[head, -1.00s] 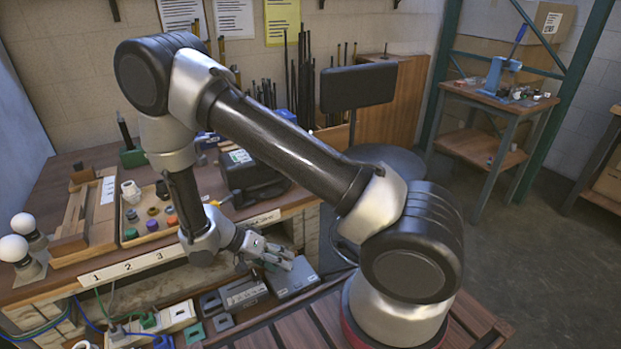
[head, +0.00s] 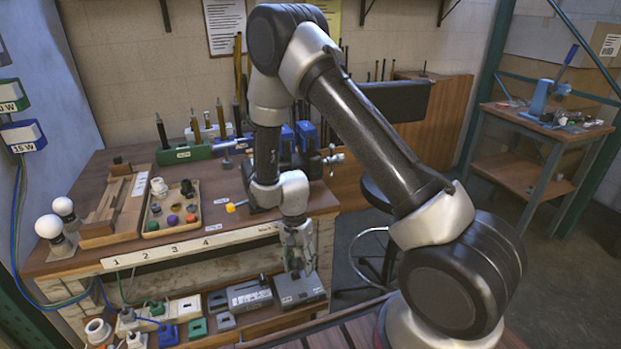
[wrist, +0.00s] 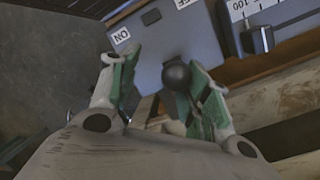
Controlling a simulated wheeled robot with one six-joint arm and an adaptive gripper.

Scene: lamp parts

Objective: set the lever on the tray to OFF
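The lever's grey box (head: 303,290) sits at the right end of the low shelf in front of the bench. In the wrist view the box (wrist: 155,50) carries an ON label (wrist: 121,36) and a partly cut-off OFF label (wrist: 184,3). The lever shows as a dark round knob (wrist: 177,76); its shaft is hidden, and I cannot tell which way it leans. My gripper (head: 299,268) points down over the box. In the wrist view its green-padded fingers (wrist: 160,82) are apart, with the knob between them, nearer the right finger. Contact is unclear.
A second grey box (head: 249,296) with a scale and slider stands left of the lever box. Plugs and sockets (head: 160,318) lie farther left on the shelf. The bench edge with a numbered strip (head: 180,248) is above and behind. A stool (head: 385,230) stands to the right.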

